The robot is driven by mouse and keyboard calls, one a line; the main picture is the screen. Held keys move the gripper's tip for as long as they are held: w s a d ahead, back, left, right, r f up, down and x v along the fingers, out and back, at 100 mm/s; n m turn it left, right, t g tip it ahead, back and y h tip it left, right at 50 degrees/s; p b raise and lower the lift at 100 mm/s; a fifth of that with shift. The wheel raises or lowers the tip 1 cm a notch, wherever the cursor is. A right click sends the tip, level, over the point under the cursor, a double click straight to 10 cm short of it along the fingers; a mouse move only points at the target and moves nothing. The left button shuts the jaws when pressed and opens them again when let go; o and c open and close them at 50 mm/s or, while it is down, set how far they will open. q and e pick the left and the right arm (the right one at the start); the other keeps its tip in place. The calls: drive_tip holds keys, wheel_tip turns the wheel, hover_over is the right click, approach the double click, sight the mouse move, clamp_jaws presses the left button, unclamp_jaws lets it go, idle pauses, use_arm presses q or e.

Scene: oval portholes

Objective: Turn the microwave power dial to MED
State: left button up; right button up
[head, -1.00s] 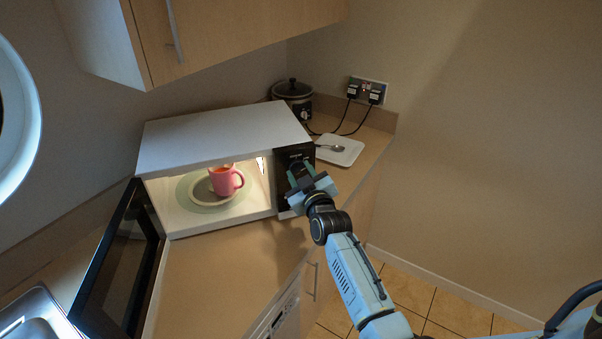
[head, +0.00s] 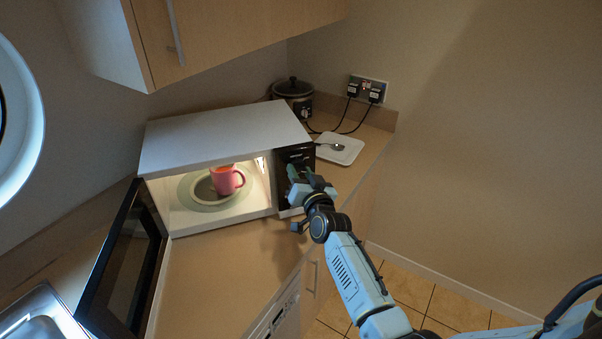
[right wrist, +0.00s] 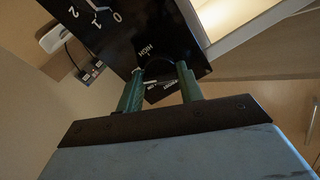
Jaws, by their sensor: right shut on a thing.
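The microwave (head: 225,135) stands on the counter with its door open. Its black control panel (head: 296,155) is at its right front. In the right wrist view the panel (right wrist: 112,38) shows a HIGH mark beside the dark power dial (right wrist: 158,68) and part of a numbered scale farther up. My right gripper (head: 302,174) is at the panel. In the right wrist view its green fingers (right wrist: 160,84) are shut on the dial, one on each side. The dial's pointer and the MED mark cannot be made out. My left gripper is out of view.
The open microwave door (head: 122,262) hangs out at the left. A pink mug (head: 226,181) stands on the lit turntable inside. A white plate with a spoon (head: 340,149) and a slow cooker (head: 293,92) are on the counter behind. An upper cupboard (head: 215,35) overhangs.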

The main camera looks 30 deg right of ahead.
drive_tip(key=shift+m, duration=0.7)
drive_tip(key=o, duration=1)
drive_tip(key=s+a, duration=0.1)
drive_tip(key=s, duration=1.2)
drive_tip(key=shift+s+a+b, duration=0.15)
drive_tip(key=shift+a+b, duration=0.2)
